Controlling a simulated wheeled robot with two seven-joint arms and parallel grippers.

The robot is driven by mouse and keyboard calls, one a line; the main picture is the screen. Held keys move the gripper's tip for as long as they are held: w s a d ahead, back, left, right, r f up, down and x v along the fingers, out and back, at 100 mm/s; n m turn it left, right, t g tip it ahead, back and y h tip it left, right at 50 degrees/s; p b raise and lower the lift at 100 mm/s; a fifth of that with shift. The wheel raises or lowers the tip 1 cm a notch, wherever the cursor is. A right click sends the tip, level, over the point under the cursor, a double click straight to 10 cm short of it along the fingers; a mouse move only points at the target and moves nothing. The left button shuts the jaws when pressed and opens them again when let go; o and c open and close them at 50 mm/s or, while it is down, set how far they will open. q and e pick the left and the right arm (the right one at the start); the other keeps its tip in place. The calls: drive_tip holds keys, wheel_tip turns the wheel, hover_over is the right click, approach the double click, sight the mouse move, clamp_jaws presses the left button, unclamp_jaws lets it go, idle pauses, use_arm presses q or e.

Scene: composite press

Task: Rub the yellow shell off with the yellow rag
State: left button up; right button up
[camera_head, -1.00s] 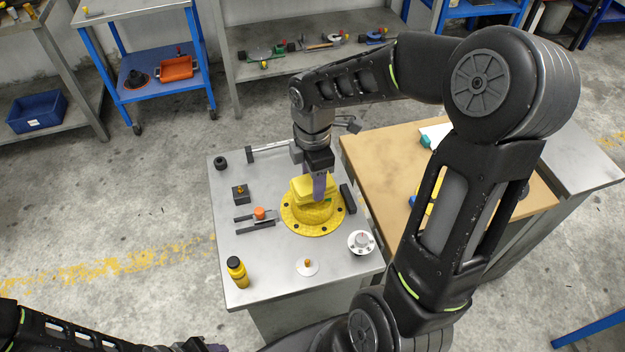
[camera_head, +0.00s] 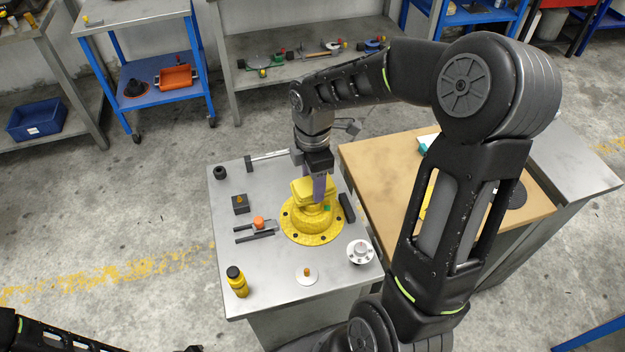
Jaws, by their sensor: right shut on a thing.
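The yellow shell (camera_head: 313,229) is a round flanged piece with dark bolt holes, standing on the grey metal table. The yellow rag (camera_head: 303,192) is a folded yellow pad on top of the shell. My right gripper (camera_head: 318,188) points down from above and is shut on the rag, pressed at or just over the shell's raised middle. Its far finger is mostly hidden. A small green patch (camera_head: 327,208) shows near the gripper's fingertip. Of my left arm only a part shows at the bottom left; its gripper is not clearly in view.
On the metal table (camera_head: 250,287) stand a yellow bottle (camera_head: 237,281), a white disc (camera_head: 307,276), a white round dial (camera_head: 360,252), a fork-shaped tool with an orange knob (camera_head: 258,223) and small dark blocks. A brown-topped table (camera_head: 385,165) adjoins on the right.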

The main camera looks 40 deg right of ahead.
wheel_tip(320, 180, up, 7)
drive_tip(key=p, duration=0.5)
drive_tip(key=shift+f, duration=0.15)
drive_tip(key=o, duration=0.9)
drive_tip(key=c, duration=0.9)
